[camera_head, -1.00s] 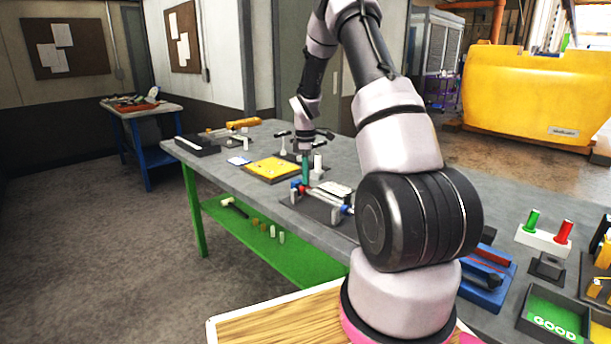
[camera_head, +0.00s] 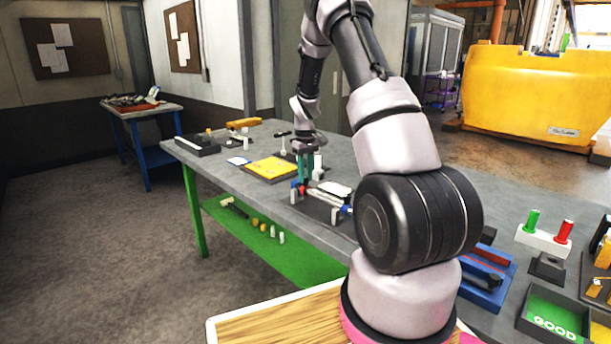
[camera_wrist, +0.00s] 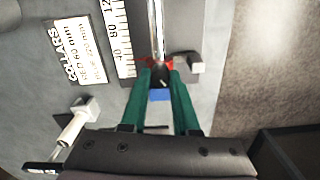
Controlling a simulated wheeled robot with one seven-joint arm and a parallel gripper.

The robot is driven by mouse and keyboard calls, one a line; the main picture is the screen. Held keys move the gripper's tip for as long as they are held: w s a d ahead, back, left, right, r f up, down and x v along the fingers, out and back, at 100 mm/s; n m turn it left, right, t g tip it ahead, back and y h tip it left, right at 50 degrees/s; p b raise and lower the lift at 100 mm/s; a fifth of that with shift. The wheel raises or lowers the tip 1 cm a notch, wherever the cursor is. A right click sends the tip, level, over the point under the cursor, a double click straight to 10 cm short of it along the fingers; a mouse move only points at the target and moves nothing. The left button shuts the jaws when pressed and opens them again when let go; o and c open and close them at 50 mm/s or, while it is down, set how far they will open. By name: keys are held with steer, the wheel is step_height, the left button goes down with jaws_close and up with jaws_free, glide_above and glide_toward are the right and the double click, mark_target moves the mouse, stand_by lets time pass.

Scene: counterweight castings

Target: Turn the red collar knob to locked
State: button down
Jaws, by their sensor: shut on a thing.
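The red collar (camera_wrist: 152,62) sits on a shiny rod beside a white scale in the wrist view. It also shows small and red in the head view (camera_head: 301,190). A dark piece (camera_wrist: 162,77) at the collar, which looks like its knob, lies between my green fingertips. My gripper (camera_wrist: 160,72) is shut on it, pointing down; its two green fingers also show in the head view (camera_head: 304,181). A small blue piece (camera_wrist: 159,95) lies between the fingers, nearer the palm. The fingers partly hide the collar, and I cannot read a locked mark.
A label (camera_wrist: 80,50) reads "COLLARS", red 60 mm, blue 220 mm. A white T-handled piece (camera_wrist: 78,122) stands close by at lower left. A yellow board (camera_head: 270,168) lies left on the grey bench (camera_head: 225,165).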

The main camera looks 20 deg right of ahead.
mark_target(306, 177)
steer(key=m, duration=0.7)
stand_by(0.6)
steer(key=c, duration=0.7)
jaws_free()
steer(key=shift+o, duration=0.2)
step_height(306, 177, up, 11)
steer(key=shift+f, duration=0.1)
